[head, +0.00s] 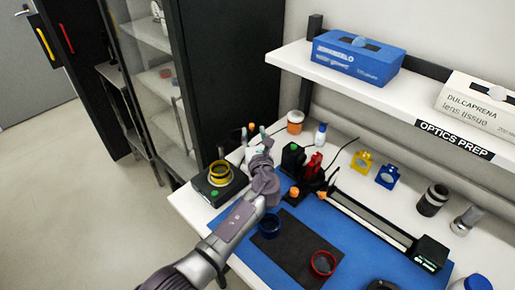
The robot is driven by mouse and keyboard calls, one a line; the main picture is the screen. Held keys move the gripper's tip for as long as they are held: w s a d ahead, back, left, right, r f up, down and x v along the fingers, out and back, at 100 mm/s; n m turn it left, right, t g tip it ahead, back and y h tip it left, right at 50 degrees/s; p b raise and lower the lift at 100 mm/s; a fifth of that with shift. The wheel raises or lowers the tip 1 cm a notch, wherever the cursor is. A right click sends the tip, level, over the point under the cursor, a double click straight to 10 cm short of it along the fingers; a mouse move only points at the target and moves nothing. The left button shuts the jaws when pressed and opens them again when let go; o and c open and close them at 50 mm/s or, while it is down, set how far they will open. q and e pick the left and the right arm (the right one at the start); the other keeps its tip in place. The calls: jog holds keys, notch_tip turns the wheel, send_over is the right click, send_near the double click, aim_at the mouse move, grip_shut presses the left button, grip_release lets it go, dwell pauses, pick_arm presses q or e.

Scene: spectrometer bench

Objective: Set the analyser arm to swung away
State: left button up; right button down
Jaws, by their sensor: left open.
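My left gripper (254,136) reaches over the left part of the bench from the front, its fingers apart and pointing to the back. A small orange knob (252,127) shows just beyond its fingertips; I cannot tell whether they touch. To the right of the gripper stands a dark optical assembly with a red part (313,165) and orange knobs (294,192) at the near end of a long rail (370,215). I cannot tell for certain which part is the analyser arm; my gripper and wrist hide some of this area. My right gripper is out of view.
A black box with a yellow ring (219,173) stands left of my wrist. Yellow (363,161) and blue (387,176) mounts stand behind the rail. A shelf (400,97) overhangs the back.

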pick_arm(q)
jog(key=s+d, duration=0.1)
jog(key=s, duration=0.6)
jog(key=shift+s+d, duration=0.2)
jog(key=shift+s, duration=0.05)
